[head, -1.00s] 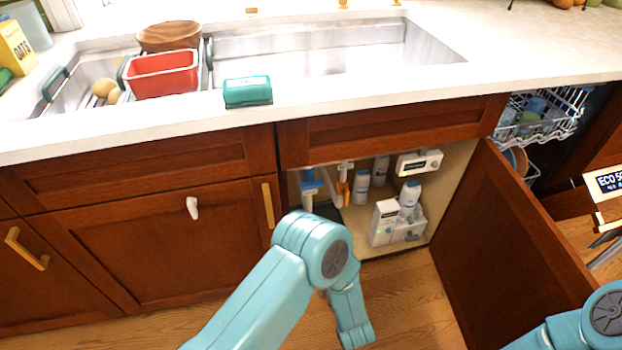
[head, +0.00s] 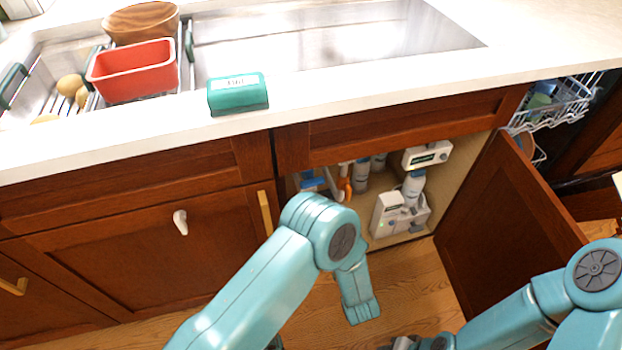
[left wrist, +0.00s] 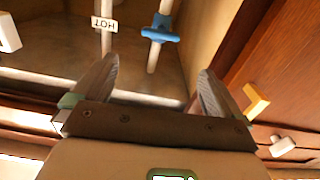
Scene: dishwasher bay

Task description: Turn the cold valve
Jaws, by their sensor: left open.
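The blue valve handle (left wrist: 160,30) sits across a pale vertical pipe in the left wrist view. In the head view a blue part (head: 311,181) shows inside the open under-sink cabinet, partly covered by my left arm. A white tag marked HOT (left wrist: 104,24) is on the neighbouring pipe. My left gripper (left wrist: 155,88) is open and empty. Its fingers point toward the cabinet interior, with the blue handle beyond and between them, not touching. In the head view the left gripper is hidden behind my arm. A dark end of my right arm (head: 402,343) shows at the bottom edge; its jaws are unclear.
An orange part (head: 345,184), a white bottle (head: 413,186) and a white box (head: 386,214) are in the cabinet. The open cabinet door (head: 510,200) stands to the right, beside the dishwasher rack (head: 560,105). A yellow handle (left wrist: 256,102) is near the gripper's right finger.

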